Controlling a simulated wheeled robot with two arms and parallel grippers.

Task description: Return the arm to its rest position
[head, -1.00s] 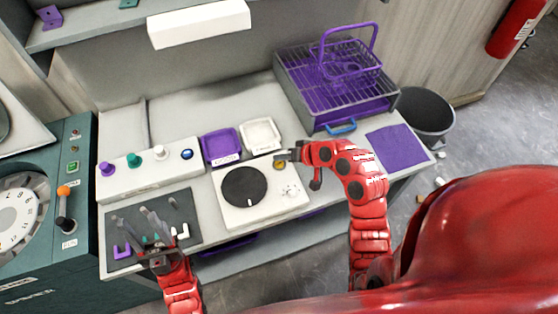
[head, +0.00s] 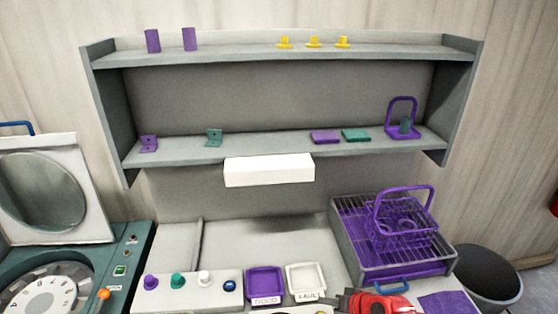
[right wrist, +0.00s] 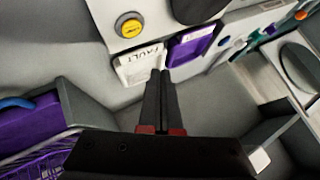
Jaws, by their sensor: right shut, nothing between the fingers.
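My right gripper (head: 342,301) shows at the bottom edge of the head view, with part of my red arm behind it. It is beside the white tray marked FAULT (head: 306,279). In the right wrist view the two dark fingers (right wrist: 160,78) lie together with nothing between them. There the fingertips point toward the white tray (right wrist: 138,66) and the purple tray (right wrist: 190,45). Most of my right arm is below the head view. My left gripper is in neither view.
A grey bin with a purple wire basket (head: 400,228) stands at the bench's right. A black waste bin (head: 488,275) is beside the bench. A wall shelf (head: 270,153) holds small parts, with a white box (head: 268,170) below. A yellow button (right wrist: 130,27) is near the fingers.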

